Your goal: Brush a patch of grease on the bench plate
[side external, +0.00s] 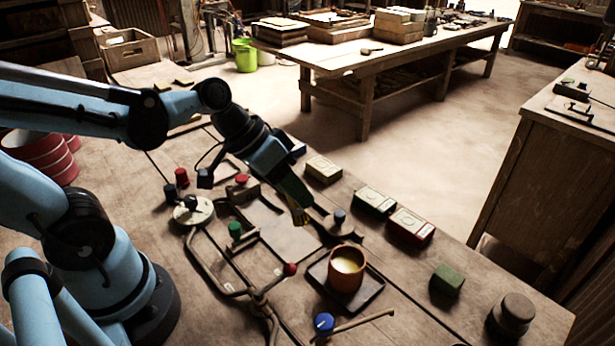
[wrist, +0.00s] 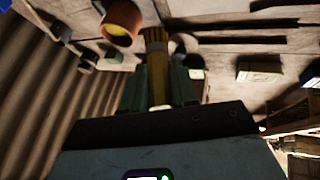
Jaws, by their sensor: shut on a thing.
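My gripper (side external: 293,194) reaches down over the middle of the workbench. It is shut on a brush (side external: 300,215), which also shows in the wrist view (wrist: 157,62) between the green fingers (wrist: 158,92). The brush's bristle end points away from the gripper. An orange pot (side external: 347,277) with pale yellow grease stands on a dark square tray (side external: 372,296), right of and nearer than the brush. The pot also shows in the wrist view (wrist: 122,20). A flat plate (side external: 285,238) lies on the bench below the gripper. I cannot make out a grease patch on it.
Cables with a red knob (side external: 290,269) run left of the pot. Green-white (side external: 374,201) and red-white (side external: 410,228) boxes, a green block (side external: 447,279) and a dark round weight (side external: 511,315) line the far right edge. A blue knob (side external: 324,323) sits in front.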

